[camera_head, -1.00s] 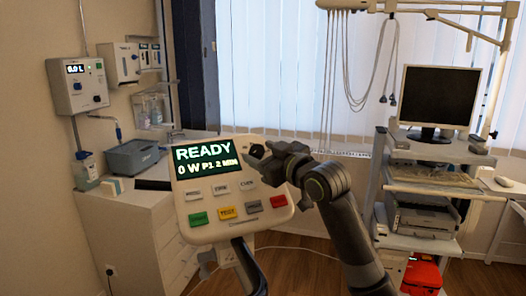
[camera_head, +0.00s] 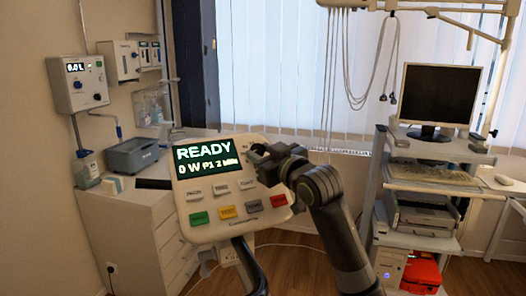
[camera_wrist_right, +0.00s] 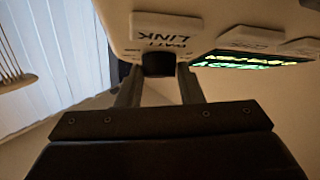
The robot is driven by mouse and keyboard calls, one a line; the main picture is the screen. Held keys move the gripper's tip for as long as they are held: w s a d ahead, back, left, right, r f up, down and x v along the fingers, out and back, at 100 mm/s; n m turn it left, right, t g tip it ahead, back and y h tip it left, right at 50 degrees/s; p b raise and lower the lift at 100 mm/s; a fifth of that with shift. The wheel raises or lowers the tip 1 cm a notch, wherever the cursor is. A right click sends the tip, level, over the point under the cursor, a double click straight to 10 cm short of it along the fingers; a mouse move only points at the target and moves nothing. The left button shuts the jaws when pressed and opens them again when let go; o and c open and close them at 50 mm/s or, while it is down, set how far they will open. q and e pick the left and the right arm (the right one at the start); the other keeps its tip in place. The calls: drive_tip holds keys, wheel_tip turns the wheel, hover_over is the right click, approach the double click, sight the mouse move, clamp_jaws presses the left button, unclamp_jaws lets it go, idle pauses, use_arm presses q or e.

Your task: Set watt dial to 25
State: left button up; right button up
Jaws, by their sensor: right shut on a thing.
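The control console (camera_head: 272,225) is a pale panel with a lit screen (camera_head: 206,160) reading "READY", "0 W", "P1", "2 MIN". The black watt dial (camera_wrist_right: 158,64) is in the right wrist view, under the upside-down label "WATT LINK" (camera_wrist_right: 165,30). My right gripper (camera_head: 258,152) is at the console's upper right corner. In the right wrist view its two fingers (camera_wrist_right: 158,75) stand on either side of the dial, shut on it. In the head view the gripper mostly hides the dial. My left gripper is not in view.
Several grey and coloured buttons (camera_head: 227,212) lie below the screen, close to my right arm. A cart (camera_head: 425,182) with a monitor (camera_head: 436,97) stands at the right. A white cabinet (camera_head: 125,225) with a grey box (camera_head: 132,155) stands behind at the left.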

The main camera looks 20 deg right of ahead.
drive_tip(key=m+h, duration=0.1)
drive_tip(key=m+h+p, duration=0.1)
drive_tip(key=m+h, duration=0.1)
drive_tip(key=m+h+p, duration=0.1)
drive_tip(key=m, duration=0.1)
drive_tip(key=shift+a+r+t+h, duration=0.1)
drive_tip(key=shift+a+t+h, duration=0.2)
drive_tip(key=shift+a+h, duration=0.1)
drive_tip(key=shift+a+m+g+h+p, duration=0.15)
drive_tip(key=shift+m+g+h+p, duration=0.4)
drive_tip(key=shift+m+h, duration=1.35)
drive_tip(key=shift+m, duration=0.3)
drive_tip(key=o, duration=1)
drive_tip(key=shift+c, duration=0.2)
